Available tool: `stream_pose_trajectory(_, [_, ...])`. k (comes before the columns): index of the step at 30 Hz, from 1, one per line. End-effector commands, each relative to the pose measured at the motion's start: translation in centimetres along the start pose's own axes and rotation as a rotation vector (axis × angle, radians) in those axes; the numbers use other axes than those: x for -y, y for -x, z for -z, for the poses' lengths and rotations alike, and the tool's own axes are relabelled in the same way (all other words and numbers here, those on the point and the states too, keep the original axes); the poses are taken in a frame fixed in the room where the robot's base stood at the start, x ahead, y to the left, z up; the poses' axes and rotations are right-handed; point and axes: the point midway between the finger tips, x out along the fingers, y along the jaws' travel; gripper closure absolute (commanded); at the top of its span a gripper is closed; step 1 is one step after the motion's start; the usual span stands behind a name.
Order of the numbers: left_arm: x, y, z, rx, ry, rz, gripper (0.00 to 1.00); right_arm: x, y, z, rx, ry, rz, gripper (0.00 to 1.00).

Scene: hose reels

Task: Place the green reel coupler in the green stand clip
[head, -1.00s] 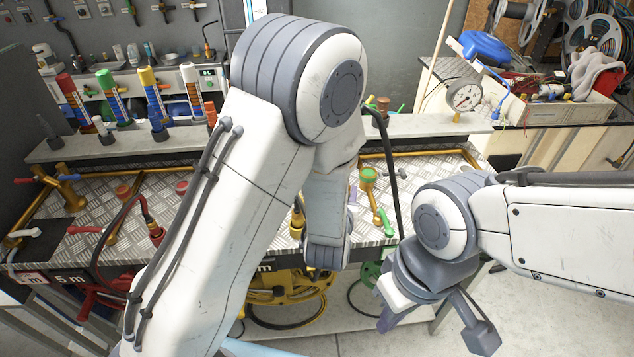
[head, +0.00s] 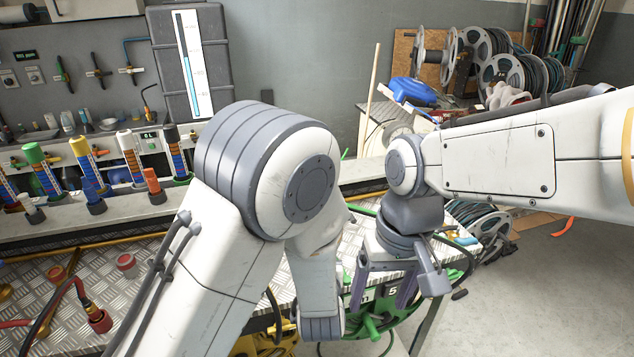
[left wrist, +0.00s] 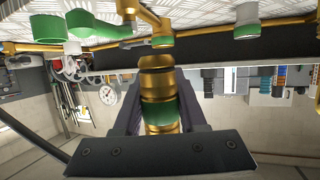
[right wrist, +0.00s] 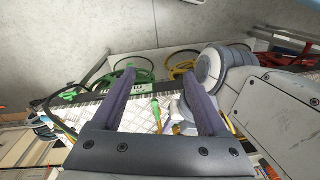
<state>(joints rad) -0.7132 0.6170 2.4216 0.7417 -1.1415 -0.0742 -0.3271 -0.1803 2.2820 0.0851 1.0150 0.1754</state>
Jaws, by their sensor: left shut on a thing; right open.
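My left gripper (left wrist: 160,75) is shut around a brass coupler with a green band (left wrist: 160,110), seen in the left wrist view. The coupler's far end lies near a brass fitting with a green end (left wrist: 162,41); I cannot tell whether they touch. In the head view my left arm hides its gripper and the coupler. I cannot identify the green stand clip with certainty. My right gripper (head: 385,290) is open and empty, fingers down, beside the green reel (head: 372,325) at the bench's front. The right wrist view shows a green nozzle (right wrist: 156,112) beyond its open fingers.
The tread-plate bench top (head: 140,300) carries a red-ended hose fitting (head: 98,318) and a red cap (head: 126,264). Colored tubes line the back ledge. A yellow reel (head: 262,342) sits below the front edge. Open floor (head: 540,290) lies at the right.

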Motion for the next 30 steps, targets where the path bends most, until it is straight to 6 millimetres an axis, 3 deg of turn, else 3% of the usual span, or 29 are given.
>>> stream_pose_trajectory(18, [0.0,0.0,0.1,-0.001,0.0,0.0,1.0,6.8,6.0,15.0,0.02,0.238,-0.058,0.24])
stream_pose_trajectory(24, [0.0,0.0,0.1,-0.001,0.0,0.0,1.0,8.1,6.7,17.3,0.021,0.277,-0.072,0.24])
stream_pose_trajectory(30, [0.0,0.0,0.1,-0.001,0.0,0.0,1.0,8.3,6.0,17.8,0.024,0.287,-0.076,0.24])
